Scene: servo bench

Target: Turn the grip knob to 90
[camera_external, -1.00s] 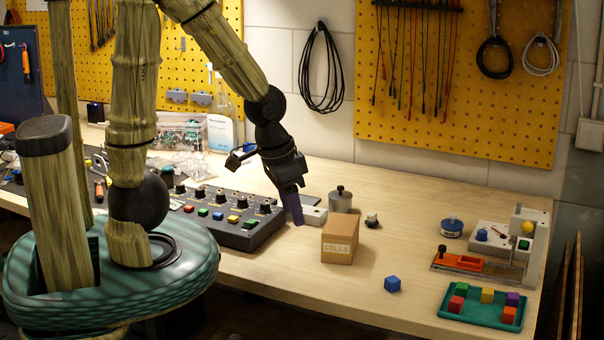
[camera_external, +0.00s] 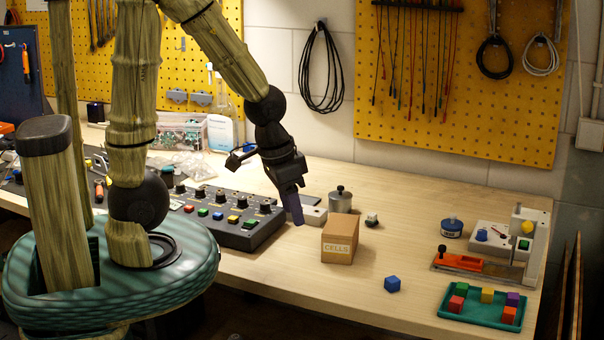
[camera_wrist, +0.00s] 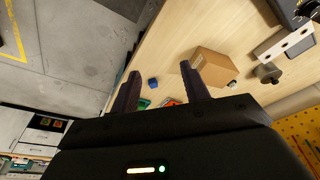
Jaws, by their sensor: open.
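A dark control panel (camera_external: 232,232) lies on the bench left of my gripper, with a row of several black knobs along its back and coloured buttons along its front. The knob labels are too small to read, so I cannot tell which one is the grip knob. The panel's rightmost knob (camera_external: 265,207) is the one nearest my gripper. My gripper (camera_external: 297,217) points down and hangs right of the panel, behind and left of the cardboard box in the picture. In the wrist view my gripper (camera_wrist: 158,80) has its two fingers apart with nothing between them.
A cardboard box (camera_external: 340,238) marked CELLS stands right of my gripper; it also shows in the wrist view (camera_wrist: 214,66). A metal canister (camera_external: 340,203) and a light block with holes (camera_external: 313,215) are close by. A blue cube (camera_external: 392,284) and a green tray (camera_external: 447,311) lie further right.

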